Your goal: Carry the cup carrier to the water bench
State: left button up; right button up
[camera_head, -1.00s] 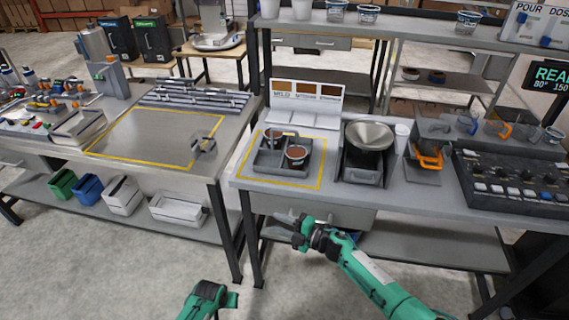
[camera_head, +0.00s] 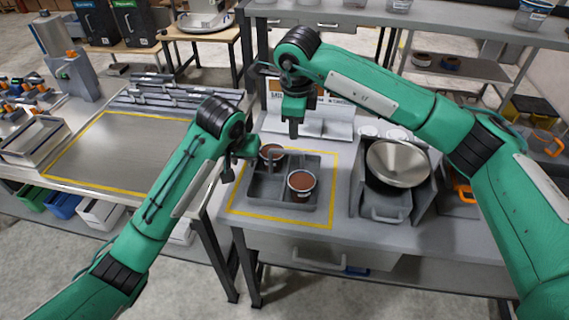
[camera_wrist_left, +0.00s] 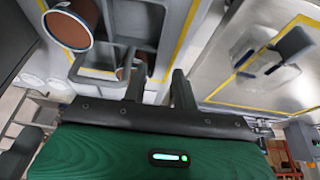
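The grey cup carrier (camera_head: 318,165) stands on the right-hand bench inside a yellow outline. It holds two cups with brown contents, a front cup (camera_head: 302,184) and a back cup (camera_head: 271,152). My left gripper (camera_head: 238,162) is at the carrier's left side. In the left wrist view its fingers (camera_wrist_left: 158,80) are apart, close to the carrier (camera_wrist_left: 152,25); whether they touch it is unclear. The left-hand bench (camera_head: 125,150) has an empty yellow outline; no label names the water bench.
A gap separates the benches.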

aim_at(297, 152)
pick_arm(q)
jog(key=shift+s+r, duration=0.2)
jog(key=shift+r, duration=0.3)
pick_arm(e)
jog(key=shift+s+d+r, duration=0.1)
jog(key=shift+d+r, duration=0.1)
jog(key=shift+r, duration=0.35)
pick_arm(q)
jog(key=shift+f, duration=0.1)
pick_arm(e)
jog(key=shift+f, duration=0.1)
